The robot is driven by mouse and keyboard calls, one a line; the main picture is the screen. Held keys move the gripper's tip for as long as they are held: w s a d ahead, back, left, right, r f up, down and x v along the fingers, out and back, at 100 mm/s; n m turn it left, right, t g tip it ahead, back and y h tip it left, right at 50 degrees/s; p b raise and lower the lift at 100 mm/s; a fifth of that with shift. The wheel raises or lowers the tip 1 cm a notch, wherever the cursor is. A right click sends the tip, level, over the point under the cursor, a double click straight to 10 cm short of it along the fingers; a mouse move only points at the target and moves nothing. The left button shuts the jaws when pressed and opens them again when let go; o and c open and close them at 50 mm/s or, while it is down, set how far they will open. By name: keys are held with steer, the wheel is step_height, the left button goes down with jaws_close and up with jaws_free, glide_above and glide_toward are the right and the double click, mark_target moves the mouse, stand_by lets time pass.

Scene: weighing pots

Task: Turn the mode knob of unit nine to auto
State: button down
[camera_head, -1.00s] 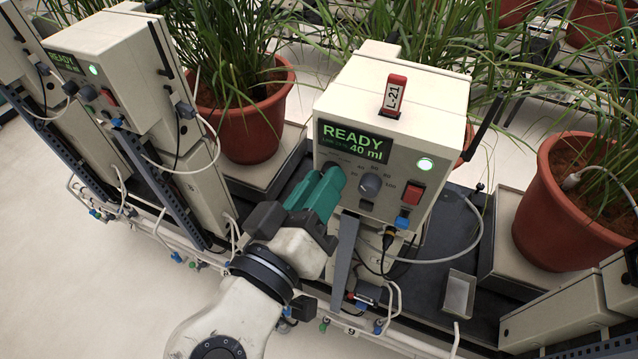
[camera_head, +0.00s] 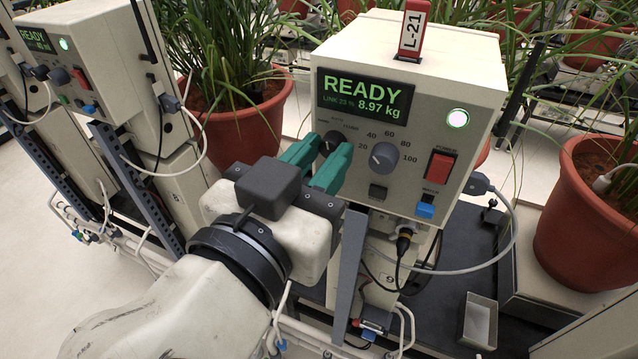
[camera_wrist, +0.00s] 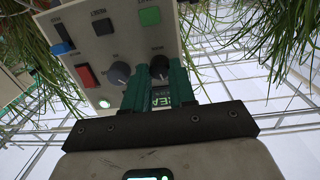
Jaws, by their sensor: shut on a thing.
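The cream box of unit nine (camera_head: 470,85) faces me, with a lit screen (camera_head: 366,95) reading READY and 8.97 kg. Its mode knob (camera_head: 330,141) is small and dark, below the left part of the screen. My gripper (camera_head: 325,154) has its green fingers at this knob, one on each side. In the wrist view, the black knob (camera_wrist: 159,67) sits between the fingertips of my gripper (camera_wrist: 160,80), which are shut on it. The fingers partly cover the knob, and I cannot read its pointer or the tiny marks around it.
A grey dial (camera_head: 384,157) marked 20 to 100 sits just right of the fingers. A red L-21 tag (camera_head: 412,32) stands on top. Potted plants flank the box, one pot (camera_head: 585,215) at right.

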steer(key=shift+f+m+b, duration=0.1)
steer(key=shift+m+b, duration=0.9)
steer(key=shift+b, duration=0.1)
steer(key=c, duration=0.9)
jaws_free()
steer(key=shift+c, duration=0.2)
steer(key=shift+s, duration=0.1)
steer(key=v, duration=1)
steer(key=shift+s+b, duration=0.35)
steer(key=shift+a, duration=0.15)
